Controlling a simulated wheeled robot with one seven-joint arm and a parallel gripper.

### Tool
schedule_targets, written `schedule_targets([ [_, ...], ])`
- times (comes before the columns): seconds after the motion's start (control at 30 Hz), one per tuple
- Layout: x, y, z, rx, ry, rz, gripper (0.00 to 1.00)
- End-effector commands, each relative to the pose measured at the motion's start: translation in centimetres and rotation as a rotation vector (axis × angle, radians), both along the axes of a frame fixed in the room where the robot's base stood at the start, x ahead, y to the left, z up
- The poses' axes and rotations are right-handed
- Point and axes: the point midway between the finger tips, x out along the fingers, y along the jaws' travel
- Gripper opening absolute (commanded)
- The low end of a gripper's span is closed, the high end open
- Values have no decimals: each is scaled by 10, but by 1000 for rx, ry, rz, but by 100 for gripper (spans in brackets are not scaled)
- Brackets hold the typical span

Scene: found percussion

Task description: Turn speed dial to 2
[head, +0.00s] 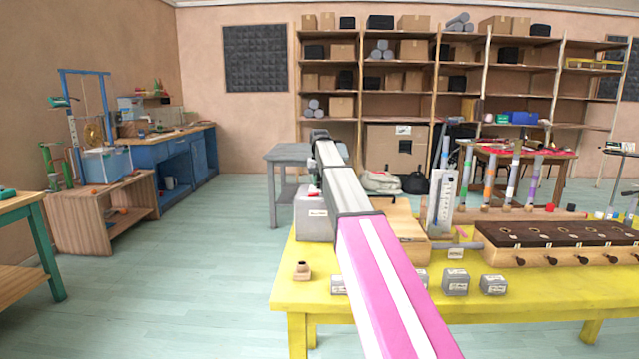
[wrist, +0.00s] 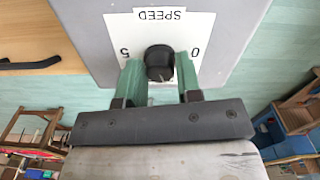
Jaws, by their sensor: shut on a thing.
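The speed dial (wrist: 159,62) is a dark round knob on a white plate (wrist: 200,32) marked SPEED, upside down in the wrist view. A 5 shows to the left of the knob and a 0 to its right. Any other marks are hidden, and I cannot tell which number the knob points to. My gripper (wrist: 158,68) has its two green fingers on either side of the knob and is shut on it. The plate sits on a grey box face. In the head view a grey box (head: 313,222) stands at the yellow table's left end, partly behind my arm.
The yellow table (head: 540,297) holds small grey labelled blocks (head: 456,282), a small wooden piece (head: 302,271) and a long wooden unit with a dark top (head: 560,236). Upright coloured tubes (head: 513,178) stand behind.

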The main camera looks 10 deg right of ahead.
Motion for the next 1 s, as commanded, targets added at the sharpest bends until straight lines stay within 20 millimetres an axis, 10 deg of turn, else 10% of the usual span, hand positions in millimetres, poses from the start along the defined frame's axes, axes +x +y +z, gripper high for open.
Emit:
schedule_targets([
  [0.27,0,0,0,0,0,-1,9],
  [0.3,0,0,0,0,0,-1,39],
  [0.37,0,0,0,0,0,-1,57],
  [0.77,1,0,7,0,-1,-1,57],
  [1.0,2,0,47,0,-2,-1,57],
])
